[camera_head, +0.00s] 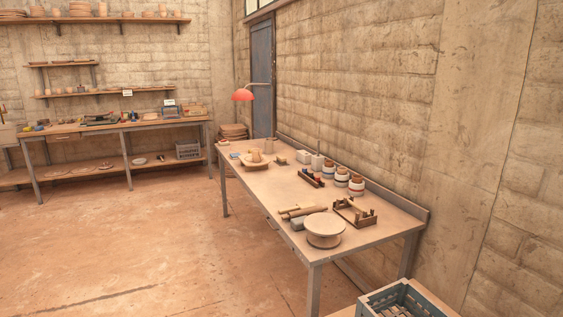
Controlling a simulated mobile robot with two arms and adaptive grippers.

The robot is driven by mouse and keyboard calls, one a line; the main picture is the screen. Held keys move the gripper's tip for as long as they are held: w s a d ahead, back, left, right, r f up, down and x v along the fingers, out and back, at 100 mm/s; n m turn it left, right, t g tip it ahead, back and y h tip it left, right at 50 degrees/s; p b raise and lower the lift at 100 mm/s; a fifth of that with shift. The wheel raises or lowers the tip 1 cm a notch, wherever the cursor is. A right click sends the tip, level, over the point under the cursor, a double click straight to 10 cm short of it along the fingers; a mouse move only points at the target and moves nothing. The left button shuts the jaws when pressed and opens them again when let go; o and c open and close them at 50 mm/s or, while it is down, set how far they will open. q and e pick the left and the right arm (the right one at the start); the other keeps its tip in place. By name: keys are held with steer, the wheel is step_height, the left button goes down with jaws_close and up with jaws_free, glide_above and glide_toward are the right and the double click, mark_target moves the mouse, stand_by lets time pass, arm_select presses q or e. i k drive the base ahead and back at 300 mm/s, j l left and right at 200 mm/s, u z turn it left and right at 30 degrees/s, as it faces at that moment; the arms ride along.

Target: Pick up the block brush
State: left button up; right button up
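I cannot pick out the block brush with certainty; objects on the long table (385,226) are small at this distance. A small tan block-like piece (281,160) lies near the middle of the table. A dark strip-like piece with red on it (310,178) lies beside the jars. A grey block (297,223) sits beside the round turntable (324,230) and under or next to pale rolls (302,211). Neither of my grippers shows in the head view.
Several banded jars (356,186) and a wooden rack (354,213) stand on the table. A grey crate (400,300) is at bottom right. A workbench (100,128) lines the back wall. The floor at left is clear.

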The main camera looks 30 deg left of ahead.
mark_target(280, 160)
steer(key=i+j, duration=0.2)
steer(key=j, duration=0.15)
steer(key=i+j, duration=0.2)
steer(key=j, duration=0.15)
steer(key=i+j, duration=0.15)
steer(key=j, duration=0.2)
steer(key=i+j+z, duration=0.15)
steer(key=j, duration=0.3)
steer(key=i+j+z, duration=0.1)
steer(key=i+j, duration=0.15)
steer(key=j, duration=0.25)
steer(key=i+j+z, duration=0.15)
steer(key=j, duration=0.35)
steer(key=i+j+z, duration=0.1)
steer(key=j, duration=0.4)
steer(key=i+j+z, duration=0.15)
steer(key=j, duration=0.4)
steer(key=i+j+z, duration=0.15)
steer(key=j, duration=0.4)
steer(key=j+z, duration=0.1)
steer(key=j, duration=0.45)
steer(key=i, duration=0.05)
